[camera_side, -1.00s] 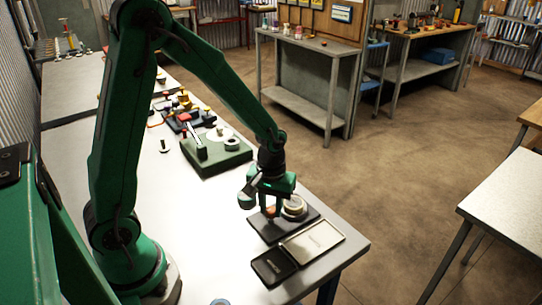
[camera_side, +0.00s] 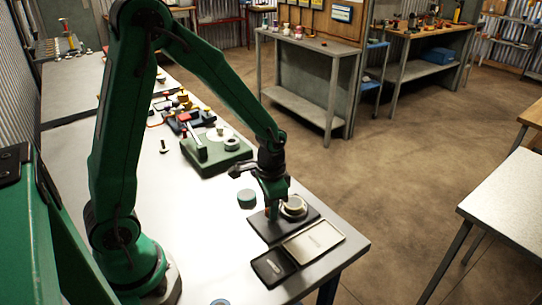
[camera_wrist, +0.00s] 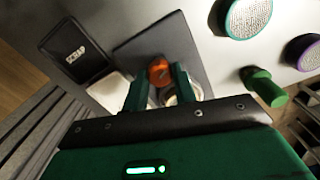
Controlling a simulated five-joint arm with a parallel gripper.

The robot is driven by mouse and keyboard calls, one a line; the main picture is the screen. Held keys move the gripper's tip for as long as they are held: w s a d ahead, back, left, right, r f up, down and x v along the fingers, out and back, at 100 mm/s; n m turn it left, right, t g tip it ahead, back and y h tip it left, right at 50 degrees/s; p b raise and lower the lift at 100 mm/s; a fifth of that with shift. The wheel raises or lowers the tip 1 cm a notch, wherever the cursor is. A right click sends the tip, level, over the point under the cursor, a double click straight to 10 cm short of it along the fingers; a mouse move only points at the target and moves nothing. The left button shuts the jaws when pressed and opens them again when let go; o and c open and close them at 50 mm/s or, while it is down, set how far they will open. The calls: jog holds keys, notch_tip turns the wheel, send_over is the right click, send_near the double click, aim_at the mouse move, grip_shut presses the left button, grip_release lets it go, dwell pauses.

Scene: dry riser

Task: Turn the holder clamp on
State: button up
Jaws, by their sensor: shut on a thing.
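A dark flat holder plate (camera_side: 270,232) lies near the front end of the white bench; it also shows in the wrist view (camera_wrist: 150,42). A round cream ring-shaped part (camera_side: 294,205) sits on it. An orange knob (camera_wrist: 160,72) stands on the plate, between the fingertips in the wrist view. My gripper (camera_side: 273,213) reaches straight down to the plate, just left of the cream ring, and is shut on the orange knob (camera_wrist: 160,86). The fingers hide the knob in the side view and cover part of the cream ring in the wrist view.
A black tray marked SCRAP (camera_wrist: 75,50) and a pale tray (camera_side: 313,241) lie in front of the plate. A teal round piece (camera_side: 246,198) stands close behind left. A green fixture (camera_side: 217,155) and several small parts stand farther back.

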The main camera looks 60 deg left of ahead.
jog(key=m, duration=0.5)
jog(key=shift+m, duration=0.3)
dwell(1.2)
jog(key=o, duration=1)
jog(key=shift+r, duration=0.1)
jog(key=shift+r, duration=3.85)
